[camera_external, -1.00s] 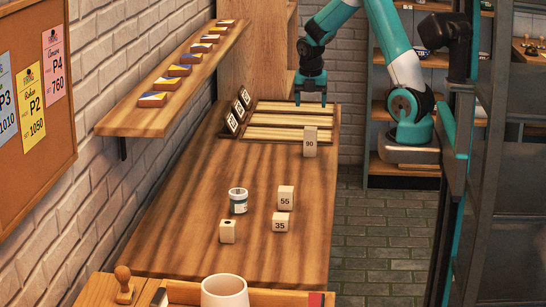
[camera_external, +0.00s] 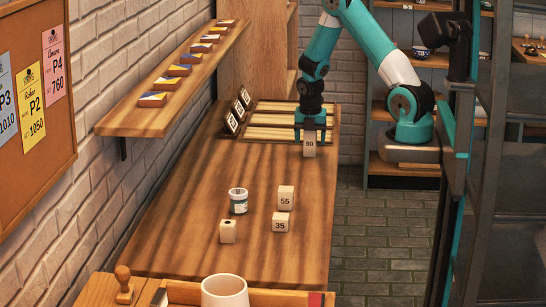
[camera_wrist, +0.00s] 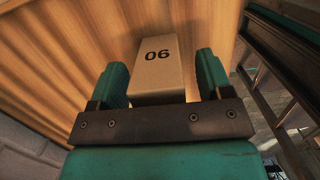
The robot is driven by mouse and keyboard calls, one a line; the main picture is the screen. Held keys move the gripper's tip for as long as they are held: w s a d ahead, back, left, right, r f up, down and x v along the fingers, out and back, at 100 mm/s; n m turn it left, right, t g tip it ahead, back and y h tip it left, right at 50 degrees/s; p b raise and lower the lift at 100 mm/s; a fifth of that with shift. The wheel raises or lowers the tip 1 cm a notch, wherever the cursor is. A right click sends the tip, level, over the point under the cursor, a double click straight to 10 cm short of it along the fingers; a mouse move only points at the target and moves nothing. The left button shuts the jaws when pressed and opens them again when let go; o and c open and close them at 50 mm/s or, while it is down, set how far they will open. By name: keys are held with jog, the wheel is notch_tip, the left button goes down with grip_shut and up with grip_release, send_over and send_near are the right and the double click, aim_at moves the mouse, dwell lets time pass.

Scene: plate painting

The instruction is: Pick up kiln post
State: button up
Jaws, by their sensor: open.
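A pale block marked 90, a kiln post (camera_external: 309,149), stands upright near the right edge of the wooden table, in front of the slatted tray. It also shows in the wrist view (camera_wrist: 158,62), its number upside down. My gripper (camera_external: 310,138) is open, right at the top of this post, with a teal finger on each side of it. In the wrist view the fingers (camera_wrist: 160,78) stand apart from the post, with a gap on either side. Other posts marked 55 (camera_external: 286,198) and 35 (camera_external: 280,222) stand nearer the camera.
A small jar (camera_external: 238,201) and a block with a dark dot (camera_external: 228,232) stand on the table (camera_external: 180,240). The slatted tray (camera_external: 262,122) and numbered cards (camera_external: 237,112) are behind. A white cup (camera_external: 224,292) is at the front.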

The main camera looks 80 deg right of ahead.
jog(key=c, duration=1.2)
jog(key=shift+r, duration=0.1)
